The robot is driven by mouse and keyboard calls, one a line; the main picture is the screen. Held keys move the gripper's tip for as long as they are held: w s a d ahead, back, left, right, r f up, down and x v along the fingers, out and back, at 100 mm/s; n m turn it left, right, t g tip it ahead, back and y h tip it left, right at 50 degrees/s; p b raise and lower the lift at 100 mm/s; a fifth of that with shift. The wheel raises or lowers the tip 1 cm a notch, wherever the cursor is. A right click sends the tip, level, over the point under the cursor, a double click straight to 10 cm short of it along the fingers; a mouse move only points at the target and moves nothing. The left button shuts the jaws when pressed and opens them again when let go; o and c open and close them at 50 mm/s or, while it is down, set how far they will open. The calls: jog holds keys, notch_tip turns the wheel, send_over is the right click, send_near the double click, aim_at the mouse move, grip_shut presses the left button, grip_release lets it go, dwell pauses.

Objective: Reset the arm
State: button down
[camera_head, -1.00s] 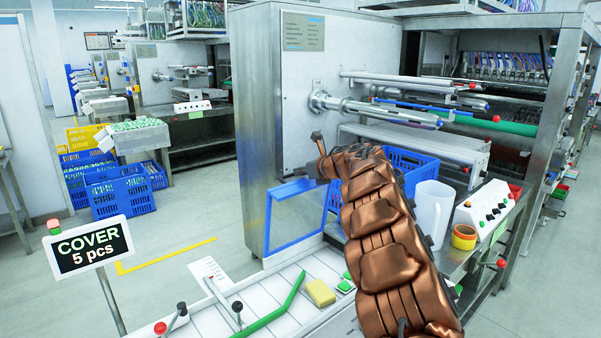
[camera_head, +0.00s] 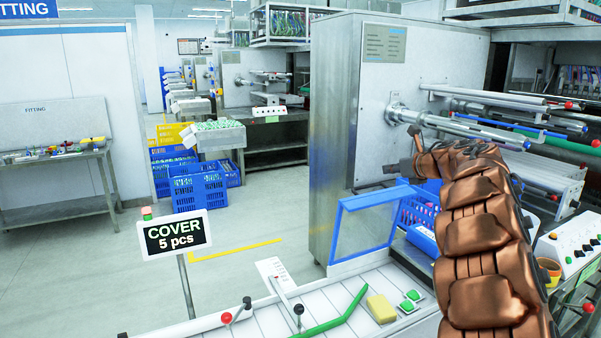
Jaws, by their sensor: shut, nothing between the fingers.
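My arm (camera_head: 480,240), in copper-coloured padded covering, rises from the lower right of the head view. It reaches up and away over the bench beside the steel machine. My gripper (camera_head: 412,142) is at its far end, small and partly hidden by the arm. It is shut and empty, in front of the machine's side panel, above the blue-framed clear flap (camera_head: 366,226).
A blue crate (camera_head: 420,212) is partly behind my arm. The machine's rollers (camera_head: 460,130) stick out close to the gripper. A "COVER 5 pcs" sign (camera_head: 178,235) stands at front left. A fitting table (camera_head: 60,160) is at far left. The floor between is open.

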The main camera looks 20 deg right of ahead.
notch_tip(320, 180, up, 14)
jog(key=s+m+t+h, duration=0.1)
jog(key=m+t+h, duration=0.2)
jog(key=m+h, duration=0.6)
jog(key=s+m+g+h, duration=0.35)
jog(key=s+m, duration=0.55)
jog(key=m, duration=0.5)
jog(key=s+a+f+m+g+y, duration=0.35)
jog(key=s+a+f+m, duration=0.25)
jog(key=s+a+f, duration=0.45)
jog(key=s+a+f+m+g+y, duration=0.2)
jog(key=s+a+f+m+g, duration=0.5)
jog(key=f, duration=0.6)
jog(key=s+a+f+g+y, duration=0.1)
jog(key=s+a+f+y, duration=0.1)
jog(key=s+a+f, duration=0.2)
jog(key=s+a+f+g+y, duration=0.2)
jog(key=s+a+f, duration=0.2)
jog(key=s+a, duration=0.4)
jog(key=s+a+f+m+g+y, duration=0.1)
jog(key=s+a+f, duration=0.3)
jog(key=s+a, duration=0.3)
jog(key=s, duration=0.3)
jog(key=shift+s+y, duration=0.35)
jog(key=shift+y, duration=0.05)
